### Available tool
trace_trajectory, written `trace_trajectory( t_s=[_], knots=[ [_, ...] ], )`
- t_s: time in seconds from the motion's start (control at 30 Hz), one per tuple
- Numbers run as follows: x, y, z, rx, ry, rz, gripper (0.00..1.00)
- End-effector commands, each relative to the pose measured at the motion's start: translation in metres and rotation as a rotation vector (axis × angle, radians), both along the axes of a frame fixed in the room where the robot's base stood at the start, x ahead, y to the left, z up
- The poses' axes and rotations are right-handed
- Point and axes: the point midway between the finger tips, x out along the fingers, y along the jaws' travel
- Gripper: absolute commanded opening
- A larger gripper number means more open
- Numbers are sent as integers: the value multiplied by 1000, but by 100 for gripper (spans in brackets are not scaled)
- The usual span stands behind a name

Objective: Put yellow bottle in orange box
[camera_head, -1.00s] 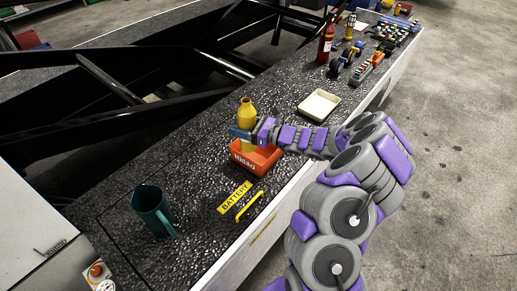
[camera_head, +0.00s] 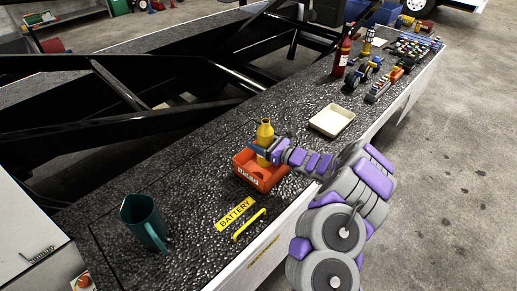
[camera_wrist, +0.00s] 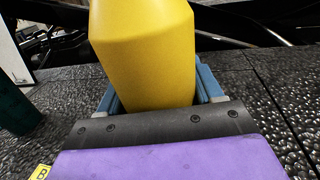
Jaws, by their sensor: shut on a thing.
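The yellow bottle (camera_head: 265,133) is upright in my gripper (camera_head: 258,150), and its lower part is inside the orange box (camera_head: 262,180) or just over it; I cannot tell whether it touches the box floor. In the wrist view the yellow bottle (camera_wrist: 150,55) fills the space between the blue fingers of my gripper (camera_wrist: 160,92). The fingers are shut on it. The orange box is open-topped and stands on the dark speckled belt loader surface. The box is not seen in the wrist view.
A yellow handle (camera_head: 249,224) lies by the battery label. A cream tray (camera_head: 332,120) lies behind the box. A red bottle (camera_head: 342,56) and toy vehicles (camera_head: 364,73) stand farther back. Black rails run along the left.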

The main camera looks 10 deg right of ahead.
Motion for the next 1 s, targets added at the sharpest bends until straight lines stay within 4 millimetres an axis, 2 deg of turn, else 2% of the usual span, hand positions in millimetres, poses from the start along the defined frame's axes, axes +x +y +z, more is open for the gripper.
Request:
trace_trajectory(
  t_s=[0.03,0.17,0.33,0.7,0.93,0.97,1.0],
  knots=[
    [0,2,-11,-1,3,2,14],
    [0,7,-25,-5,3,3,14],
    [0,13,-24,-12,2,3,14],
    [0,3,-32,-1,2,2,14],
    [0,6,-35,-5,2,1,14],
    [0,7,-35,-6,1,1,66],
    [0,8,-35,-7,1,1,70]
  ],
)
